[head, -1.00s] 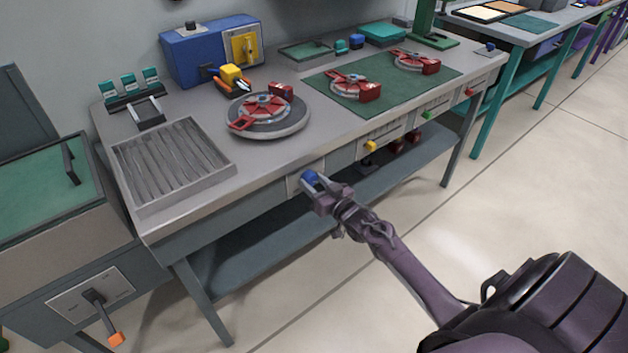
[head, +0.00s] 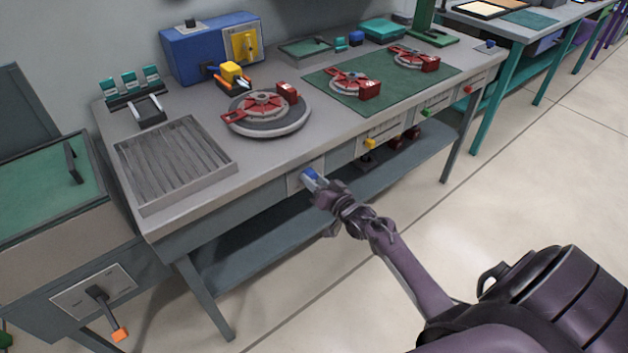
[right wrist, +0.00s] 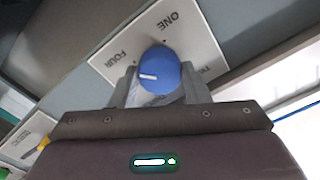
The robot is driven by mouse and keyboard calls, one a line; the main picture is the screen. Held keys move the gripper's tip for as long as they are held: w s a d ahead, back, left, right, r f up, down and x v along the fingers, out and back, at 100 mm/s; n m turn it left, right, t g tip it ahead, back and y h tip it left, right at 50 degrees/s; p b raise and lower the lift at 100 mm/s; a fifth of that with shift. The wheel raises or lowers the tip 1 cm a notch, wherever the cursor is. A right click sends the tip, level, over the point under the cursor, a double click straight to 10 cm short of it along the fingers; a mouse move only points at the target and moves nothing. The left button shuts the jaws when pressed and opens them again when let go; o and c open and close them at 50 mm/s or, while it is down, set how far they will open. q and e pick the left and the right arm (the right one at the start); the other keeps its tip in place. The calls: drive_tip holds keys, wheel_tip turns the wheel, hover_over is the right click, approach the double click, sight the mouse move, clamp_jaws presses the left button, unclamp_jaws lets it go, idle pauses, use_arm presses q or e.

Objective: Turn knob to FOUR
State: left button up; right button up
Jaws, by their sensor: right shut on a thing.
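The blue knob (head: 310,175) sits on a white plate (right wrist: 200,48) on the front of the grey workbench. In the right wrist view the knob (right wrist: 160,70) has a short white mark left of its middle, pointing left, roughly to the FOUR side. The plate reads ONE above, FOUR at the upper left and a partly hidden word at the right. My right gripper (head: 317,183) is shut on the knob, one finger on each side (right wrist: 160,92). The plate's lower part is hidden by the gripper. My left gripper is not in view.
A round turntable (head: 267,127) with a red fixture (head: 262,104) stands on the bench above the knob. A yellow knob (head: 369,143), a green knob (head: 424,111) and a red knob (head: 468,89) lie farther right. A lower shelf (head: 270,239) is below. The floor in front is clear.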

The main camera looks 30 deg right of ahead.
drive_tip(key=o, duration=1)
drive_tip(key=s, duration=0.7)
drive_tip(key=shift+s+d, duration=0.35)
drive_tip(key=shift+s, duration=0.05)
drive_tip(key=shift+f, duration=0.1)
